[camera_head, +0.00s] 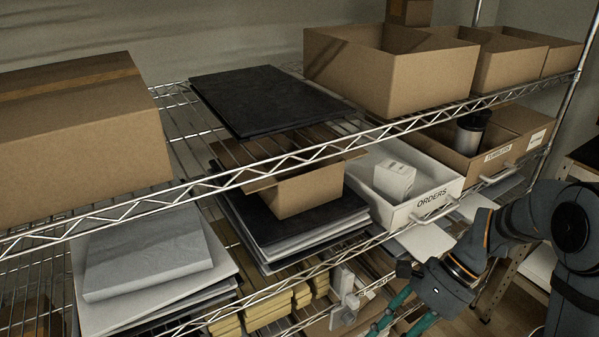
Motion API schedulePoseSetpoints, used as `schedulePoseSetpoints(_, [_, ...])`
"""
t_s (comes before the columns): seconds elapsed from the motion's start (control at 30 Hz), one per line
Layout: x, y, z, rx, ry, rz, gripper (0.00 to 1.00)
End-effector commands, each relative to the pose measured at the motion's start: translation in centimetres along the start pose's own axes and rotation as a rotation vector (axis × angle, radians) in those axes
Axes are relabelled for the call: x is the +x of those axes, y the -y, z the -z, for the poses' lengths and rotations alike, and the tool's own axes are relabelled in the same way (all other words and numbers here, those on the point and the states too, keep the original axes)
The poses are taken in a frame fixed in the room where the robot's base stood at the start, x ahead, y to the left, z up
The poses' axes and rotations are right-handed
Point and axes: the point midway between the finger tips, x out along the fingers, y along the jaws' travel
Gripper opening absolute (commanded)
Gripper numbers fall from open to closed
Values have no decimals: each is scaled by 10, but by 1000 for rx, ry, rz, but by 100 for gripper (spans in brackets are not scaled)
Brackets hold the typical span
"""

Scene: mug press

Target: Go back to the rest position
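My gripper (396,322) hangs at the bottom edge, right of centre, below the shelf with the bins and in front of the rack. Its two teal fingers point down and left and show a gap between them. Their tips are cut off by the frame edge, so I cannot tell how far they are open or whether they hold anything. My dark grey arm comes in from the right edge. A dark tumbler (470,134) with a pale rim stands in a cardboard bin labelled for tumblers (520,152).
A wire rack (290,158) fills the view. A white bin marked ORDERS (433,203) holds a small white box (394,179), close to my arm. Large cardboard boxes (84,130) and open cartons (420,75) stand on the upper shelf. Flat stacks (150,255) lie below.

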Motion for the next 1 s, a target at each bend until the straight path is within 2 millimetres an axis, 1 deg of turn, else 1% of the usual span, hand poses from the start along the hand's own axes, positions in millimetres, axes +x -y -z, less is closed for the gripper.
schedulePoseSetpoints(0.03, [7, 0, -2, -19, 2, -13, 34])
schedulePoseSetpoints(0.13, [15, -1, -2, -34, 6, -25, 34])
schedulePoseSetpoints(0.2, [8, 2, -8, -27, 8, -16, 34])
schedulePoseSetpoints(0.67, [7, 3, -10, -33, 7, -13, 34])
schedulePoseSetpoints(0.83, [6, 3, -20, -116, -24, -27, 34])
schedulePoseSetpoints(1.0, [4, 1, -40, -281, -77, -54, 34])
